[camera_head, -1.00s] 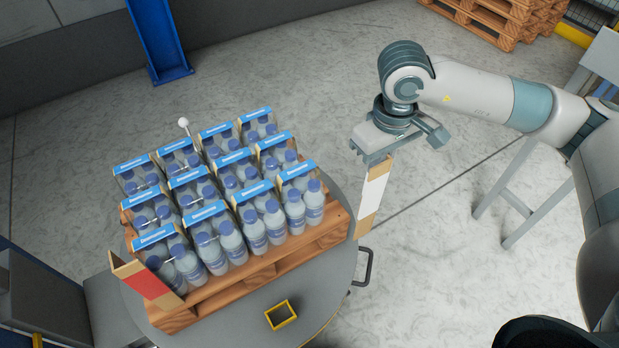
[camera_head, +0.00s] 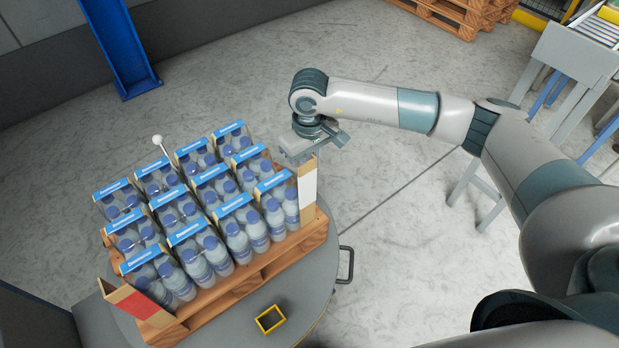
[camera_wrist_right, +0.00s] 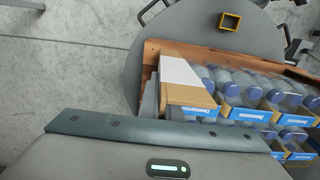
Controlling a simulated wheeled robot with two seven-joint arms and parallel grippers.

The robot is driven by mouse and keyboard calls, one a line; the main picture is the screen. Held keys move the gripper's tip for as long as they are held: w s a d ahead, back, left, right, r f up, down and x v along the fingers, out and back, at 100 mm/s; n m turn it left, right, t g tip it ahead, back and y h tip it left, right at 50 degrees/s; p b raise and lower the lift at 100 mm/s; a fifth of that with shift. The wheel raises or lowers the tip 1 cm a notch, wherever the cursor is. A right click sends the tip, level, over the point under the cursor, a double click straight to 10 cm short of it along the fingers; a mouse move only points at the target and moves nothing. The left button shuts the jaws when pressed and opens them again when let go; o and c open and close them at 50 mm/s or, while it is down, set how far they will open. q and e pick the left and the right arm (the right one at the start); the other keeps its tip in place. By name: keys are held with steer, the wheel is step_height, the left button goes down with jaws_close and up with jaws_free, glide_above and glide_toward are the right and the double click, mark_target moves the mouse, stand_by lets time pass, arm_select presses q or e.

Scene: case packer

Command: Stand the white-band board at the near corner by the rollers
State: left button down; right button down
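The white-band board (camera_head: 308,187), a brown angled corner board with a white band, stands upright beneath my right gripper (camera_head: 303,160) at the pallet's right corner in the head view. My right gripper is shut on its top end. In the right wrist view the board (camera_wrist_right: 181,73) runs away from the gripper beside the bottle packs, over the pallet's edge. I cannot tell whether its foot touches the pallet. The wooden pallet (camera_head: 250,285) carries several bottle packs (camera_head: 235,222) on a round grey turntable. My left gripper is not in view.
A red-band board (camera_head: 137,302) stands at the pallet's left corner. A yellow square frame (camera_head: 270,319) lies on the turntable (camera_head: 315,290), which has a black handle (camera_head: 346,265). Rollers (camera_head: 607,30) show at the upper right.

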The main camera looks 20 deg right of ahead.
stand_by(0.3)
steer(key=shift+f+p, duration=0.3)
steer(key=shift+f, duration=0.05)
steer(key=shift+f+p, duration=0.75)
steer(key=shift+f, duration=0.85)
steer(key=shift+f+b, duration=0.25)
steer(key=shift+b, duration=0.05)
steer(key=c, duration=2)
jaws_free()
steer(key=shift+r, duration=0.1)
steer(key=shift+r, duration=0.2)
